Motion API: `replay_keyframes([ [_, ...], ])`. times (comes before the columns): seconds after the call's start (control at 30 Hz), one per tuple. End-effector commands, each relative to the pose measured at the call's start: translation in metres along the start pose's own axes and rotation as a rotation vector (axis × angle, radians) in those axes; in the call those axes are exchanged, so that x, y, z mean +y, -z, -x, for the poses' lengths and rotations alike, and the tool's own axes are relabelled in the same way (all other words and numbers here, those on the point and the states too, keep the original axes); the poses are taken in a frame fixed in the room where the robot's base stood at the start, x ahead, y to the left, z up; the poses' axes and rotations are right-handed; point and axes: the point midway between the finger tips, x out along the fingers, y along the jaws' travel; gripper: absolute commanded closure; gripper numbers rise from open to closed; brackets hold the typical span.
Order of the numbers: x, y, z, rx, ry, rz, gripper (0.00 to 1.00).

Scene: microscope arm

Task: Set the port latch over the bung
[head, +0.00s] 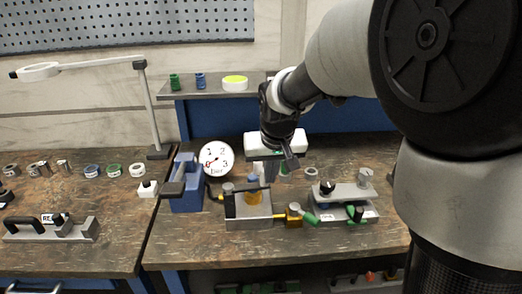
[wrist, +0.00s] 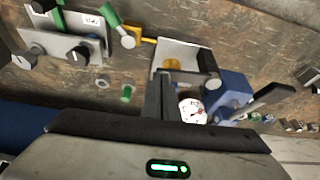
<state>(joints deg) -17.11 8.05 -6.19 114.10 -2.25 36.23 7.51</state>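A grey block (head: 247,222) stands on the bench with a gold port (head: 254,198). A blue piece, likely the bung (head: 252,181), shows above the port in the head view. The wrist view shows the block (wrist: 187,48) and gold port (wrist: 172,64), but a finger hides part of that area. A dark bar that looks like the latch (head: 229,203) lies at the block's left side, beside the port; it also shows in the wrist view (wrist: 208,64). My gripper (head: 291,163) is above and behind the block, fingers together and empty; they show in the wrist view (wrist: 163,78).
A blue lever fixture (head: 186,190) and round gauge (head: 216,158) stand left of the block. A small green cylinder (wrist: 127,93) lies near my fingers. The front bench strip is clear.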

Motion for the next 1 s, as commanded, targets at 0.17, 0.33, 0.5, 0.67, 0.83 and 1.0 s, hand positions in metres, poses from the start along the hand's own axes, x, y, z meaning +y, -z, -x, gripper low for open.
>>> replay_keyframes([
  [0.17,0.006,0.019,-0.008,0.001,0.062,0.149,1.00],
  [0.33,0.006,0.035,-0.015,0.002,0.121,0.295,1.00],
  [0.5,0.004,0.049,-0.020,0.002,0.171,0.423,1.00],
  [0.67,0.001,0.058,-0.023,0.001,0.208,0.516,1.00],
  [0.83,-0.003,0.065,-0.026,0.001,0.206,0.513,1.00],
  [1.0,-0.004,0.069,-0.027,0.003,0.204,0.512,1.00],
])
